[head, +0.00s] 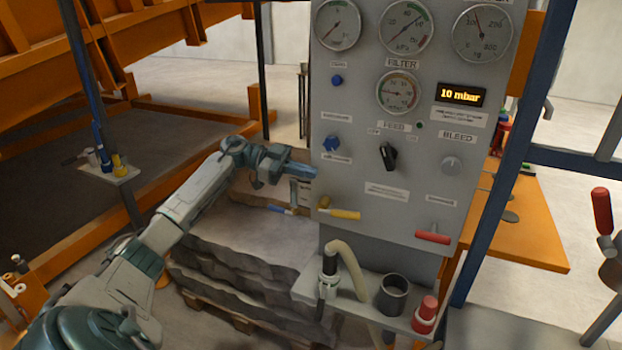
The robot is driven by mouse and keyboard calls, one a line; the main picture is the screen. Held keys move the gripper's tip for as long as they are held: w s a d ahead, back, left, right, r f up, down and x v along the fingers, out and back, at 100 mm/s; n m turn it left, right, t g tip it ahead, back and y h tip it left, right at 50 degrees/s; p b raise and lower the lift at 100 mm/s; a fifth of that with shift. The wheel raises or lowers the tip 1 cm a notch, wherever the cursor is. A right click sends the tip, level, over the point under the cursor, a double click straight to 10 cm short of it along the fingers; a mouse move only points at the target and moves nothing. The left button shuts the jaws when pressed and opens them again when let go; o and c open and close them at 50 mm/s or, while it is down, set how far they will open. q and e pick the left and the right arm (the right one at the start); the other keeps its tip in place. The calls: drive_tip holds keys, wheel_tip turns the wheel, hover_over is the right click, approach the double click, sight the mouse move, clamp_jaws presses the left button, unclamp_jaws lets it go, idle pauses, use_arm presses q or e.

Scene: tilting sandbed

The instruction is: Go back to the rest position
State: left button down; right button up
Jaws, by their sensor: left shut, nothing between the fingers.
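My left gripper (303,170) is shut and empty. Its arm comes in from the lower left and reaches out toward the grey control panel (385,195). The fingertips are at the panel's left edge, below the blue knob (331,143); whether they touch the panel I cannot tell. The panel carries several round gauges, a display (462,95) reading 10 mbar, a black feed switch (388,156) and a grey bleed knob (452,165). A yellow-handled valve (343,214) and a red handle (432,237) sit along its lower part. My right gripper is not in view.
A shelf (345,292) below the panel holds a hose (348,262), a dark cup (392,294) and a red-capped item (425,312). Orange framework (80,225) stands at left, an orange table (525,220) at right.

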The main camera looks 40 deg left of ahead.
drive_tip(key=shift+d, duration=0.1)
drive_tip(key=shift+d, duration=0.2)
